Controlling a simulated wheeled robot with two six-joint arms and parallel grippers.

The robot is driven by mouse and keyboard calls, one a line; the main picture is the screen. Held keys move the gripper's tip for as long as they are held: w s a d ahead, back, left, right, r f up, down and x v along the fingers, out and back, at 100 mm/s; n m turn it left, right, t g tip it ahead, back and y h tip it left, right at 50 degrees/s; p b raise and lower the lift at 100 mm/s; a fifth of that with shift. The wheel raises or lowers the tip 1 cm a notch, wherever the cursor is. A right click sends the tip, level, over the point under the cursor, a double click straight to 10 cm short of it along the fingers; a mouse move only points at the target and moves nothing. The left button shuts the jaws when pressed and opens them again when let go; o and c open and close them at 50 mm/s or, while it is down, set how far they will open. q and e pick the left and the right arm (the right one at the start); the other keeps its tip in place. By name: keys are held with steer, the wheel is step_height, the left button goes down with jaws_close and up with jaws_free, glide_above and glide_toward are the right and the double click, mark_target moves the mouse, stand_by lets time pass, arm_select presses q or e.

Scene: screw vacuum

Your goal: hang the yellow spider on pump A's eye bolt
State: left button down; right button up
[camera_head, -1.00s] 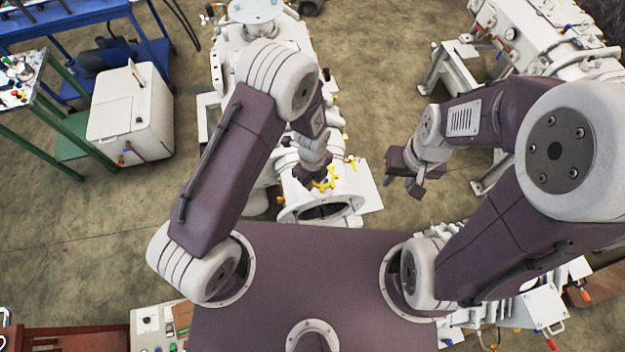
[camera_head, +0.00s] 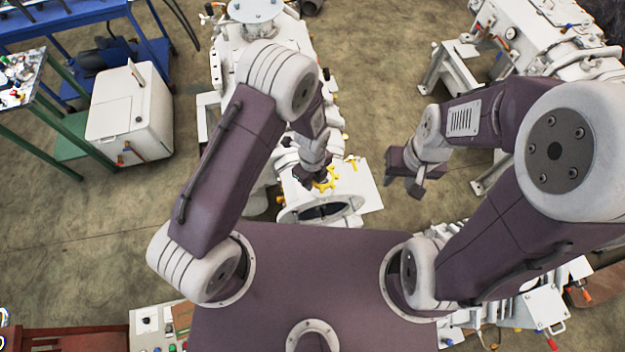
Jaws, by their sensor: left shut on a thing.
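The yellow spider (camera_head: 327,181) is a small lobed yellow piece at my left gripper's fingertips, partly hidden by them. My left gripper (camera_head: 317,180) is shut on it, over the near end of the white pump (camera_head: 345,187) in the middle. I cannot read a label that says which pump this is. The eye bolt cannot be made out; the gripper and wrist cover part of this area. My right gripper (camera_head: 404,184) is empty and apart from the pump, over the floor to its right, with its fingers spread.
A round flanged opening (camera_head: 322,211) lies just below the spider in the picture. Another small yellow part (camera_head: 351,163) is on the pump to the right. A second white machine (camera_head: 545,40) stands at the upper right. A white cabinet (camera_head: 130,115) stands at the left.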

arm_select(q)
steer(key=shift+f+b, duration=0.75)
steer(key=shift+f, duration=0.25)
steer(key=c, duration=1.2)
jaws_free()
steer(key=shift+a+r, duration=0.1)
steer(key=shift+a, duration=0.05)
